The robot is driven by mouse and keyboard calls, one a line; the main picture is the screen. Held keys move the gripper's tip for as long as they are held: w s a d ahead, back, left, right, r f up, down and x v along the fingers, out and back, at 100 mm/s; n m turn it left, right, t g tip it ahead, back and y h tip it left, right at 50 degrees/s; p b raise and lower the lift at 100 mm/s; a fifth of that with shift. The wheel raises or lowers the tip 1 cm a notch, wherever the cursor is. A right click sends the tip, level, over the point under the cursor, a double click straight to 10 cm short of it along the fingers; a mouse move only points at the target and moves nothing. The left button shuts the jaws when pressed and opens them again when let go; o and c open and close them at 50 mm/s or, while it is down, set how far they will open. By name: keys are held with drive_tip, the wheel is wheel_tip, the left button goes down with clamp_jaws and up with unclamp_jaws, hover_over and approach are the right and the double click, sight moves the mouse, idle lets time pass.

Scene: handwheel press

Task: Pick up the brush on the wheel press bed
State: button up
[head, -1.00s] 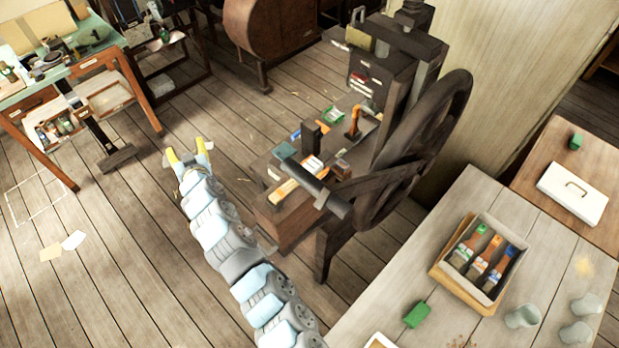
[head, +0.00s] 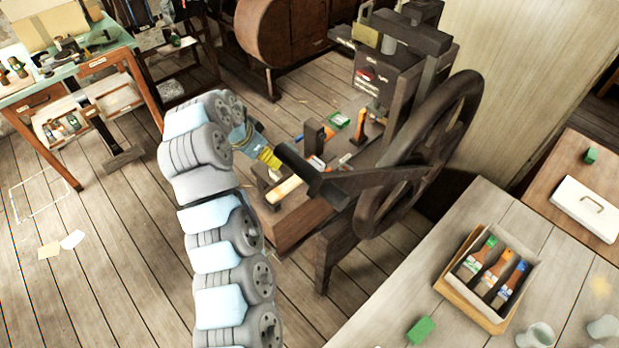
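The wheel press bed (head: 283,228) is a brown wooden block in the middle of the head view, crowded with small items. An orange-handled tool (head: 361,124) stands upright towards its back. A pale, orange-tinted bar (head: 285,190) lies near its front edge. A white-and-orange item (head: 316,163) is partly hidden behind a thick dark bar (head: 298,168). I cannot tell for sure which of these is the brush. My gripper (head: 268,157), with yellow fingers, is over the bed's left side, at the dark bar's left end. Contact and finger opening are unclear.
The large dark handwheel (head: 425,150) stands right of the bed. A wooden post (head: 313,138) and a green item (head: 340,120) are also on the bed. A pale table (head: 400,290) at lower right holds a box (head: 467,311) of brushes.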

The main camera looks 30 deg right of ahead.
drive_tip(key=s, duration=0.2)
drive_tip(key=g, duration=0.1)
approach(289, 183)
drive_tip(key=shift+m+y, duration=0.4)
drive_tip(key=shift+s+d+f+b, duration=0.1)
drive_tip(key=shift+d+f, duration=0.35)
drive_tip(key=shift+f, duration=0.3)
drive_tip(key=shift+s+d+f+b, duration=0.1)
drive_tip(key=shift+d+f, duration=0.3)
drive_tip(key=shift+f, duration=0.35)
drive_tip(key=shift+s+d+f+b, duration=0.1)
drive_tip(key=shift+d+f, duration=0.35)
drive_tip(key=shift+f, duration=0.3)
drive_tip(key=shift+w+d+f+p, duration=0.2)
drive_tip(key=shift+w+d+f, duration=0.1)
drive_tip(key=shift+f, duration=0.35)
drive_tip(key=shift+w+d+f+p, duration=0.2)
drive_tip(key=shift+w+f, duration=0.1)
drive_tip(key=shift+f, duration=0.3)
drive_tip(key=shift+x, duration=1.2)
drive_tip(key=shift+f, duration=0.25)
clamp_jaws()
